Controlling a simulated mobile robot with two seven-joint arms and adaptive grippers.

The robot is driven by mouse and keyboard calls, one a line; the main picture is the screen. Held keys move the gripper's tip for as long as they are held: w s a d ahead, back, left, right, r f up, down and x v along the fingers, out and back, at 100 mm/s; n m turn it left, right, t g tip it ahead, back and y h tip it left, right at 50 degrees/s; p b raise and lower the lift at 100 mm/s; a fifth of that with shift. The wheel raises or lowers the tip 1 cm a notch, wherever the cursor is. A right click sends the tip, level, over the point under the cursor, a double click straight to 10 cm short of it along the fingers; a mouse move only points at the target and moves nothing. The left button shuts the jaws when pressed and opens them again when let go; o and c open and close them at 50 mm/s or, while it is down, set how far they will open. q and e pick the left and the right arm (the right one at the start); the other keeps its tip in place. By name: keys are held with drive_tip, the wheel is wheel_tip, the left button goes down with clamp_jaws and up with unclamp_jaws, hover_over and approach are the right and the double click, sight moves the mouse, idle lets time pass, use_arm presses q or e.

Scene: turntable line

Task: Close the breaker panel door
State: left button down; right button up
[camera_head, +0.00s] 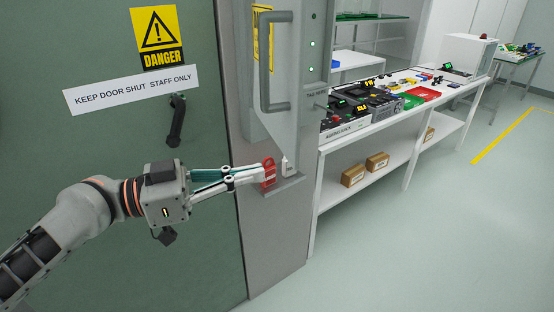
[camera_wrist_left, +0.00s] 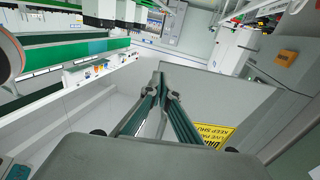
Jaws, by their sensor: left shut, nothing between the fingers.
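The grey breaker panel stands right of the green door in the head view. Its front part with a long grey bar handle (camera_head: 265,62) carries a yellow label (camera_head: 262,35) and sits at an angle; how far its door is open is unclear. My left gripper (camera_head: 262,174) is shut and empty below the handle, its tips beside a red tag-like piece (camera_head: 269,172); contact cannot be told. In the left wrist view, the shut fingertips (camera_wrist_left: 164,90) point at a grey panel face (camera_wrist_left: 222,98) with a yellow warning label (camera_wrist_left: 212,136). My right gripper is not in view.
A green door (camera_head: 95,150) with a black handle (camera_head: 176,120) and danger sign (camera_head: 157,37) fills the left. A white bench (camera_head: 420,110) with electronic parts stands right, cartons (camera_head: 353,175) on its lower shelf. The floor at right is clear.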

sight(294, 166)
use_arm(q)
drive_tip(key=shift+p+x, duration=0.75)
drive_tip(key=shift+x, duration=1.9)
drive_tip(key=shift+f, duration=0.1)
